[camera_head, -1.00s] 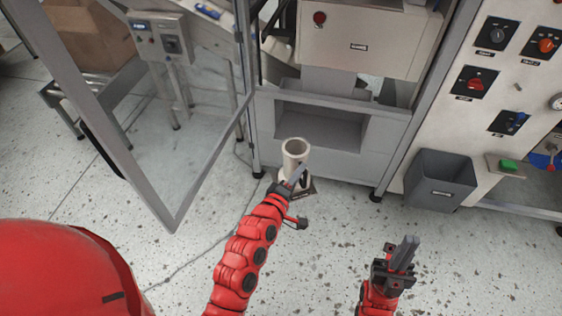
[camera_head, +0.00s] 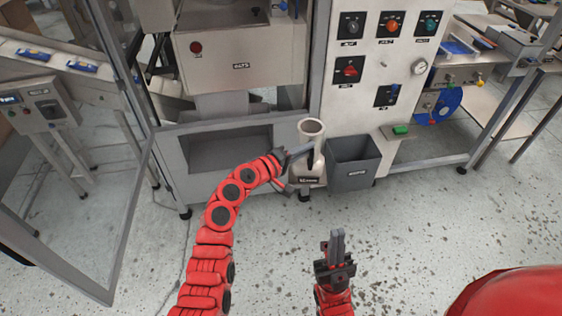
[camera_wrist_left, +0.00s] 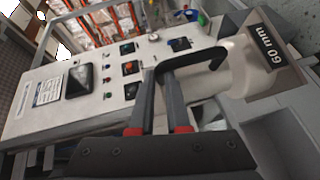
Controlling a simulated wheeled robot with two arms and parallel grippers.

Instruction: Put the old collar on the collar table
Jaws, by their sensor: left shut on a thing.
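The old collar (camera_head: 311,130) is a cream tube with a wide open top, a dark handle and a dark label on its lower part. My left gripper (camera_head: 301,151) is shut on its handle and holds it upright in front of the machine. In the left wrist view the collar (camera_wrist_left: 240,72) lies at the right with a "60 mm" label, and its black handle (camera_wrist_left: 188,58) is between the fingertips of my left gripper (camera_wrist_left: 160,85). My right gripper (camera_head: 337,243) is empty, its fingers together, low in the head view. I cannot make out a collar table.
A grey bin (camera_head: 352,166) stands just right of the collar. Behind is a control panel (camera_head: 385,75) with knobs and a gauge. An open clear door (camera_head: 85,190) stands at the left. A bench (camera_head: 500,115) is at the right. The speckled floor in front is clear.

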